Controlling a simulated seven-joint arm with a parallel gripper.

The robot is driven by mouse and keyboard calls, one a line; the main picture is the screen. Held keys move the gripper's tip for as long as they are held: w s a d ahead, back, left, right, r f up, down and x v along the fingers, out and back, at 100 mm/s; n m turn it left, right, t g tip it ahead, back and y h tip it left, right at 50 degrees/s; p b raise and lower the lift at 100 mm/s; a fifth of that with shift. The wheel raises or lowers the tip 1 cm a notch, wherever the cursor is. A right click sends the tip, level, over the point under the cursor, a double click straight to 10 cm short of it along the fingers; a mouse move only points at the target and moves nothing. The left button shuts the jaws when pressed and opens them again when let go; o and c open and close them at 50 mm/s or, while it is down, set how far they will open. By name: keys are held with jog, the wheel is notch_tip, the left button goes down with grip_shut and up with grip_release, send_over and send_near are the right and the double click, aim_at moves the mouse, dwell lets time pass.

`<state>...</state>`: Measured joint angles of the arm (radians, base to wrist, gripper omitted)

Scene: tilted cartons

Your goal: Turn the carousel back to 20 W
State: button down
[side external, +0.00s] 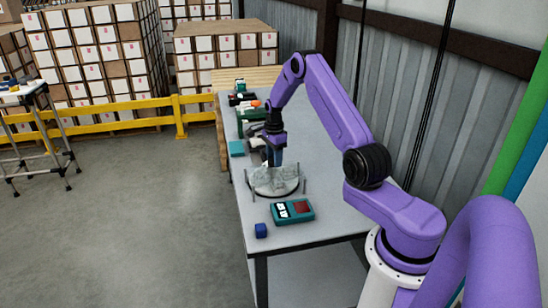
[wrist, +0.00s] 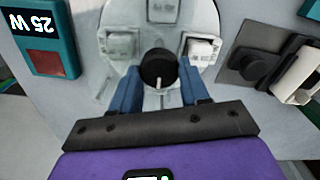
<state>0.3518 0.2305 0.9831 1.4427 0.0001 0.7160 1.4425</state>
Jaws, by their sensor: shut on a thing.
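The carousel (wrist: 120,15) is a pale grey disc with light blocks around its rim and a black knob (wrist: 158,62) with a white pointer line at its middle. In the side view the carousel (side external: 262,190) stands on the grey table. My gripper (wrist: 158,80) points down over it, its blue fingers on either side of the knob and shut on it. In the side view my gripper (side external: 272,160) partly hides the carousel's middle. A teal meter (wrist: 68,30) with a red patch reads 25 W; it also shows in the side view (side external: 304,203).
A dark device with a knob (wrist: 246,65) is right of the carousel in the wrist view. The table's right side (side external: 325,185) is clear.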

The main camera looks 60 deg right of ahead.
jog(key=shift+m, duration=0.4)
dwell(0.4)
jog(key=c, duration=0.5)
grip_release()
jog(key=shift+c, duration=0.2)
jog(key=shift+r, duration=0.1)
notch_tip(320, 180, up, 17)
jog(key=shift+r, duration=0.15)
jog(key=shift+a, duration=0.1)
